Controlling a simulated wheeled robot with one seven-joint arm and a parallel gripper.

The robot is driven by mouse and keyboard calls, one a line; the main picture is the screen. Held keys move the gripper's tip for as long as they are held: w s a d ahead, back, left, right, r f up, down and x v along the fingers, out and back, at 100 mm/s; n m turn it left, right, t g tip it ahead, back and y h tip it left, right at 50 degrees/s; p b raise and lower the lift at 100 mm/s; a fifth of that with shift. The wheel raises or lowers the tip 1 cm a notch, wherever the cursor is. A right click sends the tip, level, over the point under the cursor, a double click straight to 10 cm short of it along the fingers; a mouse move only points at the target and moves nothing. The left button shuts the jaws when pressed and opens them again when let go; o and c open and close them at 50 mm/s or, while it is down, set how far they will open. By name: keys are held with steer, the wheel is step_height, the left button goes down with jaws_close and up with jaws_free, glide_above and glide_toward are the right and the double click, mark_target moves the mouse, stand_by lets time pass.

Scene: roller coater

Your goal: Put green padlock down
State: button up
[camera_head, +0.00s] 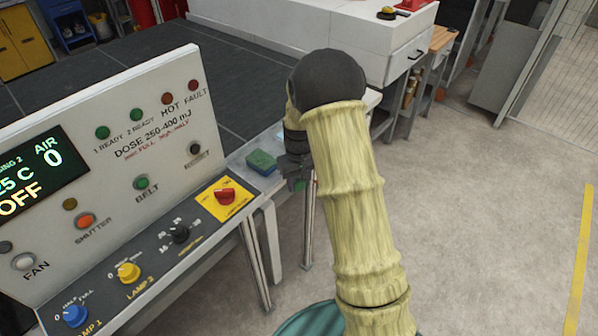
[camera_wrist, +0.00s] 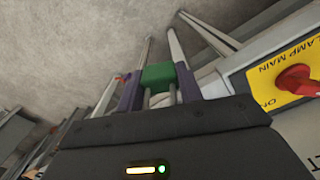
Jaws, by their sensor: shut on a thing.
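The green padlock (camera_wrist: 158,76) is between the two purple fingertips of my gripper (camera_wrist: 158,88) in the wrist view. Its green body faces away from the camera, and grey bars like its shackle run back toward the palm. The grey floor and metal legs show behind it, so it is held up in the air. In the head view my gripper (camera_head: 297,172) is below the dark wrist, in front of the table edge, and mostly hidden by my arm. A small bit of green shows at the fingers there.
The control panel (camera_head: 120,150) stands at left, with a red rotary switch (camera_head: 224,196) on a yellow plate, also close at right in the wrist view (camera_wrist: 297,81). A green-and-blue block (camera_head: 262,162) lies by the panel's right edge. Floor at right is clear.

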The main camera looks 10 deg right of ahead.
steer(key=s+f, duration=0.3)
steer(key=f, duration=0.7)
steer(key=s+f+m, duration=0.1)
steer(key=s+f, duration=0.3)
steer(key=f, duration=0.6)
steer(key=s+f+m+b, duration=0.1)
steer(key=s+f, duration=0.3)
steer(key=f, duration=0.6)
steer(key=shift+s+f, duration=0.2)
steer(key=shift+f, duration=0.15)
